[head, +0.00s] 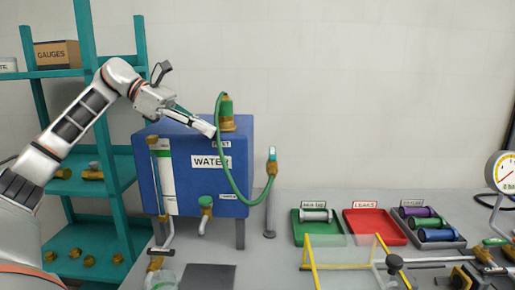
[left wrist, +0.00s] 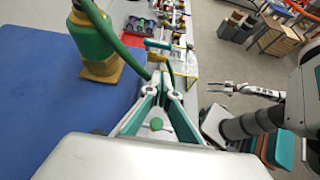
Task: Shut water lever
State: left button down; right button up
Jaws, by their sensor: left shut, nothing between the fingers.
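A blue tank (head: 175,180) labelled WATER stands on the bench at the left in the head view. A green-handled tap (head: 206,203) sits low on its front, beside a small label that I cannot read clearly. I cannot tell for certain which handle is the water lever. My left gripper (head: 212,132) is shut and empty at the tank's top front edge, left of the green hose. In the left wrist view its fingertips (left wrist: 160,64) are together, and a green handle (left wrist: 157,124) shows below between the finger links. My right gripper (left wrist: 222,88) shows small there; its jaws are unclear.
A green and brass fitting (head: 227,112) on the tank top feeds a green hose (head: 225,172) to a nozzle (head: 271,160) on a stand. Green (head: 302,238), red (head: 356,222) and dark (head: 446,241) trays lie to the right. A teal shelf (head: 85,188) stands left.

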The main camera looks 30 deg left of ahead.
pick_arm(q)
jog(key=b, duration=0.1)
send_near(272, 156)
notch_tip(272, 156, down, 4)
jog(key=w+a, duration=0.1)
jog(key=w, duration=0.2)
jog(key=shift+w+d, duration=0.5)
jog(key=shift+d, duration=0.4)
jog(key=shift+w+d, duration=0.5)
jog(key=shift+d, duration=0.4)
jog(key=shift+r, duration=0.1)
